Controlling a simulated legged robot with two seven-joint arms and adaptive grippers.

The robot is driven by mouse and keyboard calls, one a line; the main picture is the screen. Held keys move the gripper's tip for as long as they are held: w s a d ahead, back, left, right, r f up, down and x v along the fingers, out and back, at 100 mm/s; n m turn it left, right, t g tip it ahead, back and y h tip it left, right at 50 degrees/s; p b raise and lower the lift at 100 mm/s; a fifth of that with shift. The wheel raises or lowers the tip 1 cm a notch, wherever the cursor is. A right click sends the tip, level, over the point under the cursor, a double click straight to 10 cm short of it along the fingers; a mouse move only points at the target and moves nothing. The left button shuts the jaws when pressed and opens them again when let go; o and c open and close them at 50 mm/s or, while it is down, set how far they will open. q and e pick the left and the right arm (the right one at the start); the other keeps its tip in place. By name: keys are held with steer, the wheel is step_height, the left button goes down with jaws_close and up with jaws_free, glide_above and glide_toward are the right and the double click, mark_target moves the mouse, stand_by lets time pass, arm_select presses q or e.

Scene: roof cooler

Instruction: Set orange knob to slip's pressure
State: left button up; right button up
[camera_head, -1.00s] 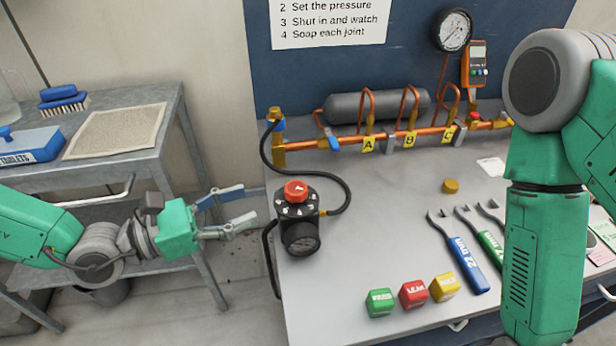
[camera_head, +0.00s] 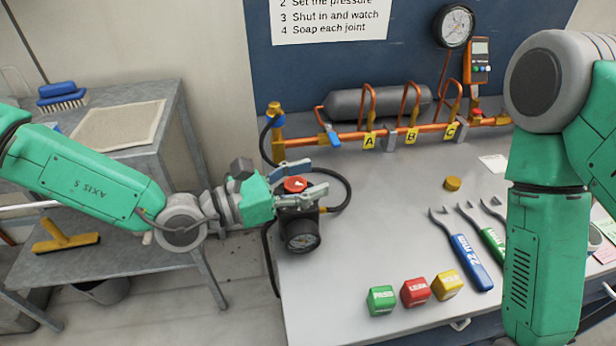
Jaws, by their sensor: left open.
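The orange-red knob (camera_head: 295,184) sits on top of a black regulator (camera_head: 303,222) with a round gauge (camera_head: 301,241) on its front, at the table's left edge. My left gripper (camera_head: 302,183) is open, with one finger on the far side of the knob and one on the near side. Whether the fingers touch the knob, I cannot tell. The knob's pointer and the gauge reading are too small to read. A white slip (camera_head: 493,163) lies at the right of the table, its writing unreadable. My right arm stands at the right, its gripper out of view.
A copper pipe rig (camera_head: 350,136) with tags A, B and C runs along the back. Green (camera_head: 381,300), red (camera_head: 415,292) and yellow (camera_head: 447,285) blocks stand at the front. Wrenches (camera_head: 469,262) lie right of them. A black hose (camera_head: 340,184) loops behind the regulator.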

arm_select(q)
jaws_close()
steer(key=shift+d, duration=0.2)
arm_select(e)
steer(key=shift+d, duration=0.2)
arm_select(q)
steer(key=shift+d, duration=0.1)
arm_select(e)
steer(key=shift+d+f, duration=0.1)
arm_select(q)
steer(key=shift+f, duration=0.1)
arm_select(e)
steer(key=shift+f, duration=0.2)
